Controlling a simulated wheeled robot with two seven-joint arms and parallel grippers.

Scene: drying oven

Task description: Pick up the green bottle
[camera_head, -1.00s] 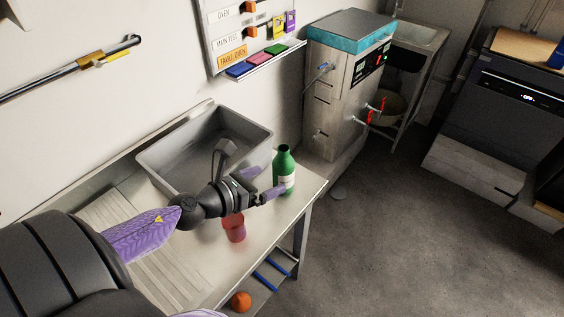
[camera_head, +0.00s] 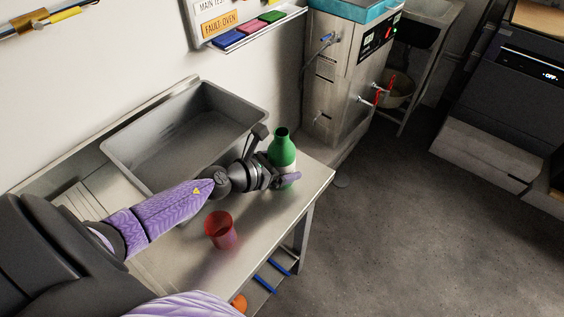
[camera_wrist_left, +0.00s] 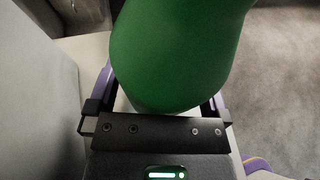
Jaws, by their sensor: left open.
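The green bottle (camera_head: 283,150) stands upright on the steel counter near its right end, beside the sink basin. It has a white label low on its side. My left gripper (camera_head: 284,180) is at the bottle's lower part with its fingers around it. In the left wrist view the bottle (camera_wrist_left: 180,50) fills the middle, between the two purple fingers of the open left gripper (camera_wrist_left: 160,100). I cannot tell whether the fingers touch it. My right gripper is out of view.
A red cup (camera_head: 220,231) stands on the steel counter (camera_head: 262,215) in front of my left arm. A grey sink basin (camera_head: 150,150) lies behind the arm. A steel oven unit (camera_head: 345,70) stands past the counter's right end.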

